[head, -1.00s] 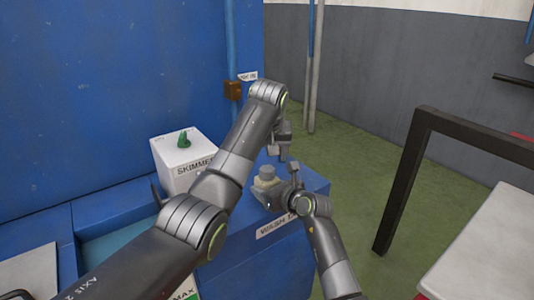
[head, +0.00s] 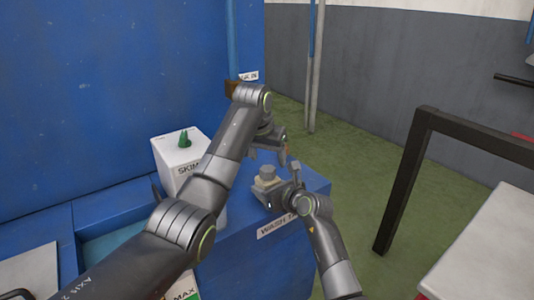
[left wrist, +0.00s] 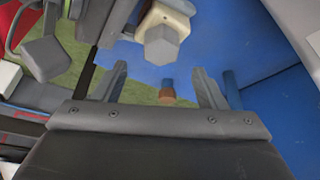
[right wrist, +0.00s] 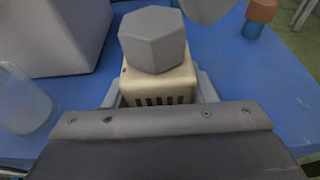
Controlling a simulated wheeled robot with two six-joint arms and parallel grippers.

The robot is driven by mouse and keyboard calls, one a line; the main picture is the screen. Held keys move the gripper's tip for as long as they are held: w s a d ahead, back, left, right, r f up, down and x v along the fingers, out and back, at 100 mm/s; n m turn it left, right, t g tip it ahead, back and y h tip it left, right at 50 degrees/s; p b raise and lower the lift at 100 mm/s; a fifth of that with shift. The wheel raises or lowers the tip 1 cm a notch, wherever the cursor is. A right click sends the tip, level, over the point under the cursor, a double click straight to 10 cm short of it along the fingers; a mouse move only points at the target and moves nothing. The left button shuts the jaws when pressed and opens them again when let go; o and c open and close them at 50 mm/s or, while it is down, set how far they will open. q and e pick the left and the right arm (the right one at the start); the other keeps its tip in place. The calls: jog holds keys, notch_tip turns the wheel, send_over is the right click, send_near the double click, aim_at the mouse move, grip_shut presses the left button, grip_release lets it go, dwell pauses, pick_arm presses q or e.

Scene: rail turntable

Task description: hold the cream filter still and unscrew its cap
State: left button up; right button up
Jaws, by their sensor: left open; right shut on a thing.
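The cream filter (right wrist: 158,82) is a pale block with dark slots, standing upright on the blue bench. Its grey hexagonal cap (right wrist: 153,38) sits on top; the cap also shows in the head view (head: 267,171) and the left wrist view (left wrist: 162,46). My right gripper (right wrist: 160,92) is shut on the filter body, one finger on each side. My left gripper (left wrist: 160,82) is open and empty, apart from the cap, which lies beyond its fingertips in the left wrist view. In the head view my left gripper (head: 268,152) is just above the cap, partly hidden by its own arm.
A clear cup (right wrist: 20,100) stands left in the right wrist view. A short blue post with a brown top (right wrist: 262,10) stands behind. A dark frame (head: 405,180) is at right.

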aim_at(268, 169)
pick_arm(q)
jog(key=shift+f, duration=1.6)
jog(key=c, duration=1.3)
jog(key=shift+o, duration=0.2)
jog(key=n+y, duration=0.1)
jog(key=n, duration=0.2)
jog(key=n+y, duration=0.1)
jog(key=n, duration=0.1)
jog(key=shift+d+n+t, duration=0.15)
jog(key=shift+n+t, duration=0.15)
jog(key=shift+n, duration=0.1)
jog(key=n+y, duration=0.1)
jog(key=n, duration=0.2)
jog(key=n+y, duration=0.1)
jog(key=n, duration=0.2)
jog(key=shift+d+g+y, duration=0.1)
jog(key=shift+g+y, duration=0.2)
jog(key=shift+g, duration=0.1)
